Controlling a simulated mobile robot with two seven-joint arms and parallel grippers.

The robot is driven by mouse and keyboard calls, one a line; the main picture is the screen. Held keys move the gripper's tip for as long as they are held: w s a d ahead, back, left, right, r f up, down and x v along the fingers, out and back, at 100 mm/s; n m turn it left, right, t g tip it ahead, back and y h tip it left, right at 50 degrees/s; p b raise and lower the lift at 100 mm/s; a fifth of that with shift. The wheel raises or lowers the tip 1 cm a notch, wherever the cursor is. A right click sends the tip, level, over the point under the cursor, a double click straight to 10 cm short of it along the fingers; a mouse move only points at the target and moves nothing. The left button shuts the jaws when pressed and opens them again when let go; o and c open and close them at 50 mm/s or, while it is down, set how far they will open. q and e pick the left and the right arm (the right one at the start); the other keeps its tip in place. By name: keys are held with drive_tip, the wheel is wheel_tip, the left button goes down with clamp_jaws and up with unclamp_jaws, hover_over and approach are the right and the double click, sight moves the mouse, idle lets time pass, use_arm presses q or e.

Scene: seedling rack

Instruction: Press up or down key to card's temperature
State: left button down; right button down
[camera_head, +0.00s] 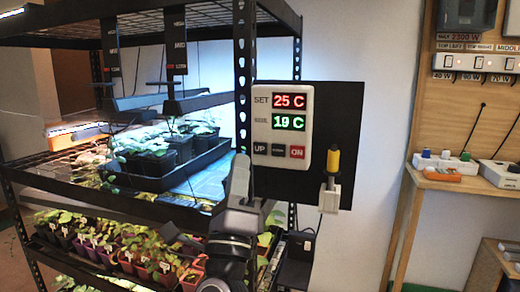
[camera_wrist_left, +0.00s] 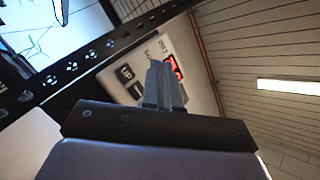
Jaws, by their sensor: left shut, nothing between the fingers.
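The white controller (camera_head: 282,135) is mounted on a black panel at the rack's right side. Its SET display (camera_head: 290,101) reads 25 C in red, and the lower green display (camera_head: 289,122) reads 19 C. Below are a dark UP key (camera_head: 262,149), a second dark key (camera_head: 279,150) with unreadable lettering, and a red ON key (camera_head: 297,151). My left gripper (camera_head: 240,165) is shut and empty, left of and below the keys. In the left wrist view its fingers (camera_wrist_left: 164,85) cover part of the controller; the UP key (camera_wrist_left: 125,73) shows left of them. I cannot make out a temperature card. My right gripper is not in view.
The rack's black perforated post (camera_head: 243,95) stands close left of the controller. Several seedling pots fill the shelves. A wooden bench stands at the right.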

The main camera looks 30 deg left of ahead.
use_arm(q)
drive_tip(key=b, duration=0.1)
approach(257, 133)
wheel_tip(257, 133, up, 3)
drive_tip(key=shift+w+a, duration=0.55)
drive_tip(key=shift+w, duration=0.35)
idle(0.5)
drive_tip(key=shift+f+b, duration=0.1)
drive_tip(key=shift+b, duration=0.2)
idle(0.4)
drive_tip(key=shift+w+a, duration=0.1)
drive_tip(key=shift+w, duration=0.3)
